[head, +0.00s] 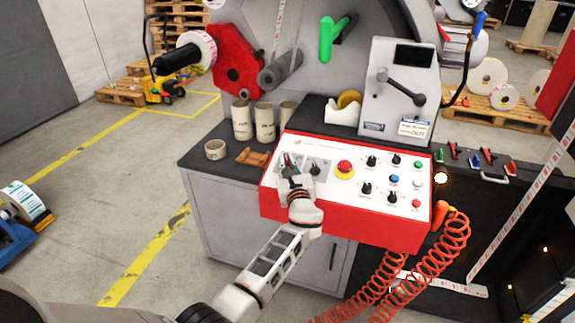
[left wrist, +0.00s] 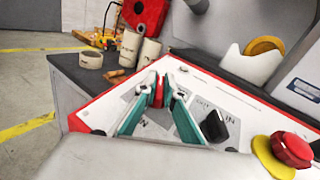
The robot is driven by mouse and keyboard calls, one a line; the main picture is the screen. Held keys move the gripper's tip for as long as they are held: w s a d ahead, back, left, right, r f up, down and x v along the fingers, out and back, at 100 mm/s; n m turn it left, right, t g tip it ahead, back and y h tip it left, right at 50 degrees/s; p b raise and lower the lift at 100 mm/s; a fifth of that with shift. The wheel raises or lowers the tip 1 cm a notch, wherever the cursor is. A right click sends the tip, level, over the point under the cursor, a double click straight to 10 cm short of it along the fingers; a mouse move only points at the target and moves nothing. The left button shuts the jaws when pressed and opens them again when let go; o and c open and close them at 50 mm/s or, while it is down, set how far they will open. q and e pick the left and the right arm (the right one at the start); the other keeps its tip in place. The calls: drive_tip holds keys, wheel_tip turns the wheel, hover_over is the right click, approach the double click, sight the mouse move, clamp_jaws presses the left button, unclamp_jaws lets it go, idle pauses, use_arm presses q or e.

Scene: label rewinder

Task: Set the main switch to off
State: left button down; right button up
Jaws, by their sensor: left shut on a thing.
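The control panel (head: 345,222) is a white-topped red box at the front of the machine. My left gripper (head: 289,168) reaches onto its left end from below. In the left wrist view its two teal-edged fingers (left wrist: 161,92) are shut on a red switch handle (left wrist: 159,88), seen as the main switch. The fingers hide most of the switch, and its position marks cannot be read. A black knob (left wrist: 214,126) sits just right of the fingers, also seen in the head view (head: 315,168). My right gripper is not in view.
A red emergency button on a yellow base (head: 345,168) lies right of the black knob. More knobs and buttons fill the panel's right side. Cardboard cores (head: 241,120) stand on the dark worktop behind. A coiled orange hose (head: 455,235) hangs at the panel's right.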

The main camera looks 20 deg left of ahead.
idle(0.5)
use_arm(q)
drive_tip(key=c, duration=2.1)
unclamp_jaws()
drive_tip(key=shift+c, duration=0.2)
